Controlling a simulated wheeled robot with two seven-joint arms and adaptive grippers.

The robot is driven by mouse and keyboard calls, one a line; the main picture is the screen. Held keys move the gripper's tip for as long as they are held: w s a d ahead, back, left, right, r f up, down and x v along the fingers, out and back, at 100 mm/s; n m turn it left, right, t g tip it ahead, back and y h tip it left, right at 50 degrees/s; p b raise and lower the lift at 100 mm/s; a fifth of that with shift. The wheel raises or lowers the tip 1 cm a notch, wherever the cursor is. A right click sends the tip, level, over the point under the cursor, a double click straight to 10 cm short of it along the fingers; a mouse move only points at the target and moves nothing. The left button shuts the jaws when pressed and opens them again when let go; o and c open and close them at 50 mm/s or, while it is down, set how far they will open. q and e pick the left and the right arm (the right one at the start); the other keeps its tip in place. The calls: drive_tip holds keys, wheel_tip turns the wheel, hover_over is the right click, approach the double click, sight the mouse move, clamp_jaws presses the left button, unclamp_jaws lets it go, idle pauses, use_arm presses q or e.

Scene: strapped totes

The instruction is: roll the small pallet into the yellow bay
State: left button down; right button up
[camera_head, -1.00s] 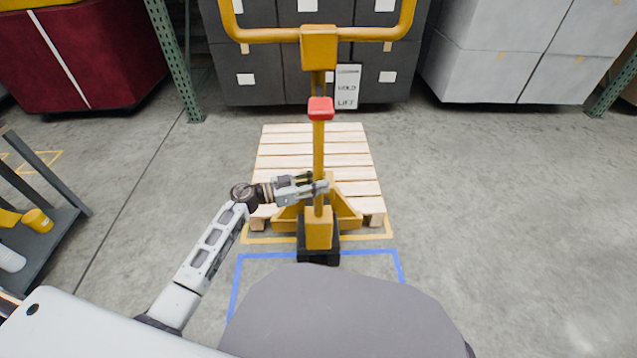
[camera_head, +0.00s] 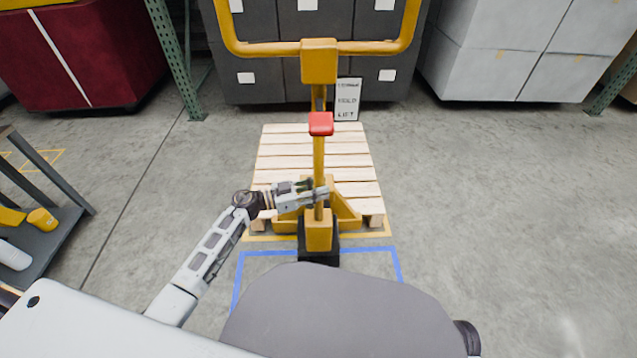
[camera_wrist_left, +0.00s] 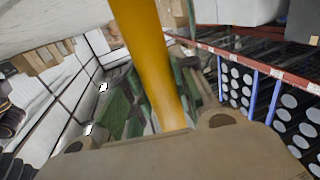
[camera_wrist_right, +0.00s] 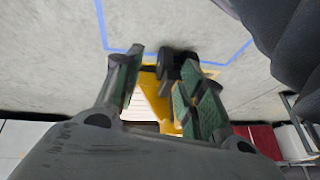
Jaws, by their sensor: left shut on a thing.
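The small wooden pallet (camera_head: 345,160) lies flat behind a yellow pallet jack (camera_head: 318,233). A yellow floor outline (camera_head: 370,235) shows along the pallet's near edge; its far part is hidden. The jack has a mast, a red button (camera_head: 321,124) and a looped handle (camera_head: 270,47). My left gripper (camera_head: 318,194) is shut on the jack's yellow mast, below the red button. The mast also crosses the left wrist view (camera_wrist_left: 150,65). My right gripper (camera_wrist_right: 162,75) shows only in its wrist view, fingers apart and empty, with the jack beyond.
A blue floor outline (camera_head: 398,262) lies on my side of the jack. Grey boxes (camera_head: 262,75) stand beyond the pallet, white boxes (camera_head: 500,60) at right, a maroon load (camera_head: 90,55) at left. A low cart (camera_head: 50,240) is at left. Floor on the right is clear.

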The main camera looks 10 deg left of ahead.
use_arm(q)
drive_tip(key=shift+s+d+f+p, duration=0.1)
drive_tip(key=shift+s+d+p, duration=0.15)
drive_tip(key=shift+s+p, duration=0.65)
drive_tip(key=shift+s+d+f+p, duration=0.1)
drive_tip(key=shift+s+d+p, duration=0.1)
drive_tip(key=shift+s+p, duration=0.7)
use_arm(e)
wheel_tip(320, 180, up, 7)
drive_tip(key=s+d+g+h, duration=0.1)
drive_tip(key=d, duration=0.1)
drive_tip(key=shift+d, duration=0.3)
use_arm(q)
drive_tip(key=shift+w, duration=0.25)
use_arm(e)
drive_tip(key=shift+s+f, duration=0.1)
use_arm(q)
drive_tip(key=c, duration=1.1)
unclamp_jaws()
drive_tip(key=shift+w+r, duration=0.1)
drive_tip(key=shift+r, duration=0.05)
drive_tip(key=shift+c, duration=0.2)
drive_tip(key=shift+a, duration=0.15)
drive_tip(key=v, duration=1.2)
use_arm(e)
drive_tip(key=shift+f, duration=0.15)
